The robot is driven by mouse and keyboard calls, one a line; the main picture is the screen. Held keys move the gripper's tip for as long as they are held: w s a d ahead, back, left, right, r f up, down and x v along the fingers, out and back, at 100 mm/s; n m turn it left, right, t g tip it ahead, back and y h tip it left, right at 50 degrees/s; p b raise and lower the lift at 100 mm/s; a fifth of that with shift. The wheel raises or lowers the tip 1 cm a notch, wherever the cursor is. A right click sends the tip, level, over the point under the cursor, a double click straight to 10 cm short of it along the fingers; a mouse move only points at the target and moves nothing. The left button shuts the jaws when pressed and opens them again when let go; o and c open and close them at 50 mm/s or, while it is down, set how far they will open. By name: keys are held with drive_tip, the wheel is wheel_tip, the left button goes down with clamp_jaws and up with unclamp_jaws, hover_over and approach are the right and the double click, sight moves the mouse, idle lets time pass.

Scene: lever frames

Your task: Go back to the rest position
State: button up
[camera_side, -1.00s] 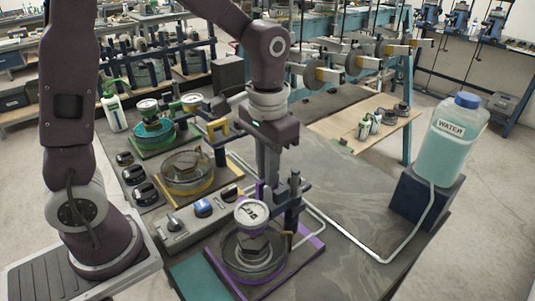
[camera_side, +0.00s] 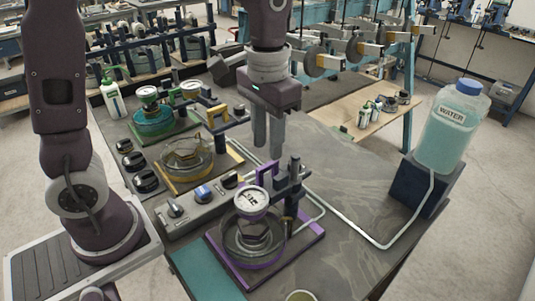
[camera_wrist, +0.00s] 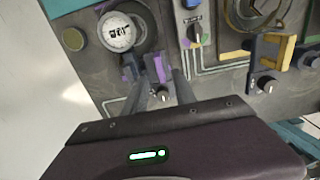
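My gripper (camera_side: 267,148) hangs fingers-down above and behind the purple lever frame. Its two fingers are apart with a narrow gap, and nothing shows between them; they also show in the wrist view (camera_wrist: 161,92). The purple frame (camera_side: 318,240) holds a round glass dish (camera_side: 240,253) with a white dial gauge (camera_side: 250,201) over it. A purple bracket (camera_side: 267,173) stands on its dark lever post, below and apart from my fingertips. In the wrist view the dial (camera_wrist: 117,33) and the purple bracket (camera_wrist: 156,66) lie ahead of the fingers.
Yellow (camera_side: 214,117) and green (camera_side: 168,138) frames stand left of my gripper. A grey knob box (camera_side: 198,208) sits in front of them. A WATER bottle (camera_side: 452,128) on a dark block (camera_side: 420,187) stands right, with a white tube along the table. The table's right middle is mostly clear.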

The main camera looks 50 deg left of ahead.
wheel_tip(320, 180, up, 3)
drive_tip(key=shift+f, duration=0.15)
drive_tip(key=shift+s, duration=0.2)
drive_tip(key=s+a+r+t, duration=0.1)
drive_tip(key=s+t, duration=0.1)
drive_tip(key=s, duration=0.6)
drive_tip(key=s+a+r+t, duration=0.2)
drive_tip(key=s+t, duration=0.1)
drive_tip(key=s, duration=0.4)
drive_tip(key=shift+s+t, duration=0.3)
drive_tip(key=shift+s, duration=0.05)
